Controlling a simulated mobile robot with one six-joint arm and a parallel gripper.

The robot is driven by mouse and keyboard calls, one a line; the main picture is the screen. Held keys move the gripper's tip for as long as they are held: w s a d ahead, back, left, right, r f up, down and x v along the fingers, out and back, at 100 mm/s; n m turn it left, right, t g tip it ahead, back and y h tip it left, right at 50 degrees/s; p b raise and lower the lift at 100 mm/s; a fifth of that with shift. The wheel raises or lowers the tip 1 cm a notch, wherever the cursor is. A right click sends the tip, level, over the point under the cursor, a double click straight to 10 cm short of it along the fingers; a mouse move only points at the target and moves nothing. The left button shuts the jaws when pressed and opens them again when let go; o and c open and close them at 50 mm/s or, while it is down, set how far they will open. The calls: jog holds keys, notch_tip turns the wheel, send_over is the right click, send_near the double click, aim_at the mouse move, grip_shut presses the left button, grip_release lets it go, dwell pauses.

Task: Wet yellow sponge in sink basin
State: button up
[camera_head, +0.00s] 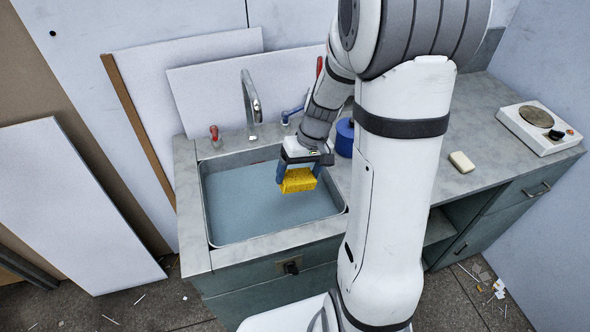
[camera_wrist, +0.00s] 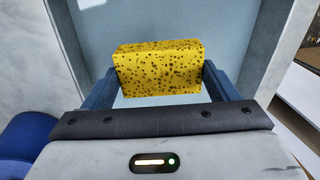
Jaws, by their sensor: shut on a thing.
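The yellow sponge (camera_head: 298,180) is a porous block with dark holes. My gripper (camera_head: 297,172) is shut on it, and it hangs over the right part of the sink basin (camera_head: 209,215). In the wrist view the sponge (camera_wrist: 158,68) sits between the two blue fingers of my gripper (camera_wrist: 158,84). The basin is metal-rimmed and looks filled with flat blue-grey water (camera_head: 255,205). The sponge seems to be above that surface; I cannot tell whether its underside touches it.
A curved faucet (camera_head: 251,104) stands behind the basin, with a red-topped tap (camera_head: 215,136) to its left. A blue round container (camera_head: 345,138) is right of my gripper. A pale soap-like block (camera_head: 462,161) and a hot plate (camera_head: 539,127) sit on the right counter.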

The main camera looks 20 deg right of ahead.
aim_at(288, 176)
jog(key=shift+d+f+b, duration=0.35)
jog(key=shift+f+b, duration=0.15)
jog(key=shift+f, duration=0.4)
jog(key=b+x, duration=0.8)
jog(key=x, duration=0.1)
jog(key=shift+a, duration=0.15)
dwell(0.5)
jog(key=shift+a+r+p+v, duration=0.1)
jog(key=shift+a+p+v, duration=0.3)
jog(key=shift+p+v, duration=1.1)
jog(key=shift+a+r+p+v, duration=0.1)
jog(key=shift+a+p+v, duration=0.35)
jog(key=shift+p+v, duration=1.05)
jog(key=shift+a+r+p+v, duration=0.1)
jog(key=shift+a+p+v, duration=0.5)
jog(key=shift+v, duration=1.55)
jog(key=shift+d, duration=0.25)
jog(key=shift+a+p+v, duration=0.25)
jog(key=shift+p+v, duration=0.55)
jog(key=shift+v, duration=0.2)
jog(key=shift+a+p+v, duration=0.25)
jog(key=shift+p+v, duration=0.5)
jog(key=shift+v, duration=0.25)
jog(key=shift+r, duration=0.1)
